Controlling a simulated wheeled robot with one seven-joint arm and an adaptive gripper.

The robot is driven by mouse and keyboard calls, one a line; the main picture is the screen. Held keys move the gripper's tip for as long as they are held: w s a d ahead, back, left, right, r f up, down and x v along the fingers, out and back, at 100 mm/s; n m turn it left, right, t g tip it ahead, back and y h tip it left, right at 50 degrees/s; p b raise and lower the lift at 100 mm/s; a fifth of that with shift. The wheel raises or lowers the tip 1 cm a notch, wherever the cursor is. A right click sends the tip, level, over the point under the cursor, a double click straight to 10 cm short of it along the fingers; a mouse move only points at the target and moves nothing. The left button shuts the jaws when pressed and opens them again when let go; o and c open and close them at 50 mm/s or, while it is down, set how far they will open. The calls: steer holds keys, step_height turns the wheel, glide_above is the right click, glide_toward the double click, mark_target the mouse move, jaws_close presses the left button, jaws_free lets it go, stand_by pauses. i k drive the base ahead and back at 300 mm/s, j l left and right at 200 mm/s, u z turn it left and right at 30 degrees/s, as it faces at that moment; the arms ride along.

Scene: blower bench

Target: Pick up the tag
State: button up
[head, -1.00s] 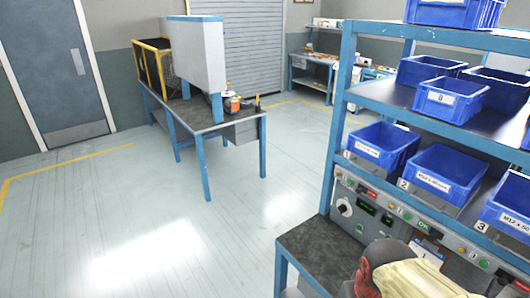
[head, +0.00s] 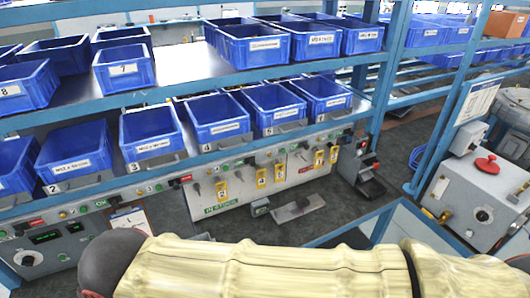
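My arm, in a pale yellow cover, crosses the bottom of the view in front of the bench. My gripper is out of view, so its state and any contact do not show.
Blue bins (head: 217,117) line both rack shelves. The grey panel (head: 300,170) carries switches and lights. A small black and red device (head: 366,165) stands at its right end. A grey box with a red knob (head: 487,165) stands at far right.

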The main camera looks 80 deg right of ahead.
mark_target(318, 161)
steer(key=z, duration=3.2)
